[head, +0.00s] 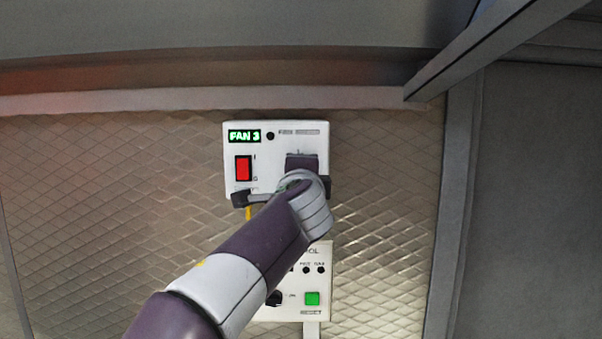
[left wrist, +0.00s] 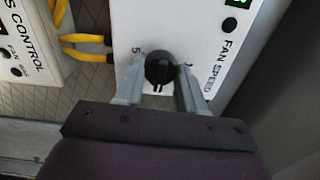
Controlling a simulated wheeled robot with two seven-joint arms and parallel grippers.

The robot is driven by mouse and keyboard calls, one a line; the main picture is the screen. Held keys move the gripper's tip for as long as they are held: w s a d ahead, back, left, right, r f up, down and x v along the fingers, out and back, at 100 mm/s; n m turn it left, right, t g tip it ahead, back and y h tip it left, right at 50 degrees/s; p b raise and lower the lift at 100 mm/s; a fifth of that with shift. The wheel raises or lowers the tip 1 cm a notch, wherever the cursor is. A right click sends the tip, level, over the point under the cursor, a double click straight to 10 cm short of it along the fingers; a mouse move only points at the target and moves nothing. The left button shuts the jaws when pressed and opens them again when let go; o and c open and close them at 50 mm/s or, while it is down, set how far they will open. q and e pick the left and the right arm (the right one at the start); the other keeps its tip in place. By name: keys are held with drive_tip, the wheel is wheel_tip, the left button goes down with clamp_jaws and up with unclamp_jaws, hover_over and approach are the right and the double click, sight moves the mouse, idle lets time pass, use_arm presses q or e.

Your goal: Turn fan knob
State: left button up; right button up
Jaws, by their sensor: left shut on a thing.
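The white fan speed panel (head: 283,127) is on the wall in the head view, with a lit green display (head: 244,136) reading FAN 3. Its black round fan knob (left wrist: 160,69) shows in the left wrist view, beside the FAN SPEED label. My left gripper (left wrist: 158,84) has one grey finger on each side of the knob and is shut on it. In the head view my left gripper (head: 303,163) covers the knob. My right gripper is in neither view.
A red rocker switch (head: 243,168) is on the panel's left part. A control panel with a green button (head: 312,298) sits just below, partly behind my arm. Yellow cables (left wrist: 88,39) run beside the fan panel. A metal post (head: 456,200) stands to the right.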

use_arm(q)
drive_tip(key=shift+m, duration=0.6)
drive_tip(key=o, duration=1.1)
drive_tip(key=shift+c, duration=0.2)
drive_tip(key=shift+w+a, duration=0.1)
drive_tip(key=s+b, duration=0.7)
drive_tip(key=s, duration=0.5)
drive_tip(key=shift+s, duration=0.35)
